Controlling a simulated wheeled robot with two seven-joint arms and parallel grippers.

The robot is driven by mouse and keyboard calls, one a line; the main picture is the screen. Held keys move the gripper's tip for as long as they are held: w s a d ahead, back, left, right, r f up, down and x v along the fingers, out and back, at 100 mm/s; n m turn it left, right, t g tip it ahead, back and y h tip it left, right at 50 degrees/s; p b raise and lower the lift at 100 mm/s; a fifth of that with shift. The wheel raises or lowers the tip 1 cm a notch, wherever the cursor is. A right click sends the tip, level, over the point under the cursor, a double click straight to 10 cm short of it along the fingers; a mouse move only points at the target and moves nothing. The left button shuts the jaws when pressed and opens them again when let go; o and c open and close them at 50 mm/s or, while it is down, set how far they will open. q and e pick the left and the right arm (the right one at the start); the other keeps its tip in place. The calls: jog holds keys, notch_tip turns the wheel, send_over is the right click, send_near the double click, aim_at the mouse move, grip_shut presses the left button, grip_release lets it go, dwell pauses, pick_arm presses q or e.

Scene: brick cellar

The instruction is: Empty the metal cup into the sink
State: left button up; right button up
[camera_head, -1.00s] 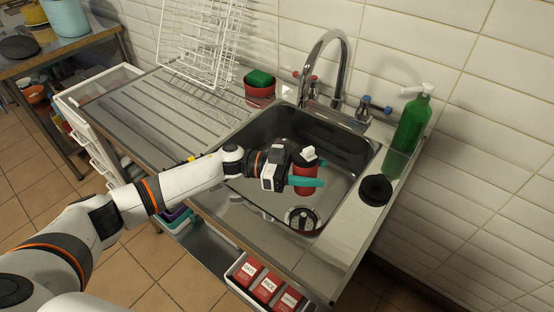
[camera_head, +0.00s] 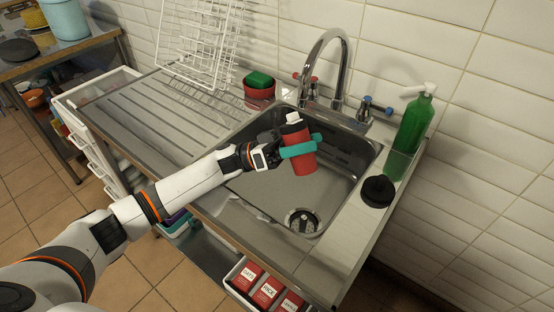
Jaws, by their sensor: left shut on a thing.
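The cup (camera_head: 302,165) is a red vessel with a dark band near its top and a small white part at the top end. My left gripper (camera_head: 300,148), with turquoise fingers, is shut around its upper body and holds it above the sink (camera_head: 335,190). The cup leans slightly, its top toward the left. Its inside is not visible, and nothing is seen pouring out. The sink basin is steel, with a round drain (camera_head: 302,221) at its near end. My right gripper is not in view.
The curved tap (camera_head: 327,45) rises behind the basin. A green soap bottle (camera_head: 414,122) and a black round lid-like thing (camera_head: 377,191) stand on the right ledge. A red pot with a green sponge (camera_head: 259,88) is at back left, beside a white rack (camera_head: 205,40).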

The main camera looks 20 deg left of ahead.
aim_at(303, 127)
pick_arm(q)
jog(key=shift+w+a+r+n, duration=0.15)
jog(key=shift+r+n, duration=0.15)
jog(key=shift+r, duration=0.2)
jog(key=shift+n+t+h, duration=0.3)
jog(key=shift+t, duration=0.1)
jog(key=shift+r+n+t, duration=0.25)
jog(key=shift+n+t, duration=0.25)
jog(key=shift+n, duration=0.2)
jog(key=shift+r+n+t+h+p, duration=0.4)
jog(key=shift+r+n+t+p, duration=0.8)
jog(key=shift+r+n, duration=0.2)
jog(key=shift+n, duration=0.4)
jog(key=shift+n+t, duration=0.3)
jog(key=shift+t, duration=0.2)
jog(key=shift+r+n+t+p, duration=0.3)
jog(key=shift+n+t+p, duration=0.2)
jog(key=shift+n+t, duration=0.35)
jog(key=shift+r+n+t+p, duration=0.3)
jog(key=shift+n+t+p, duration=0.2)
jog(key=shift+n+t, duration=0.3)
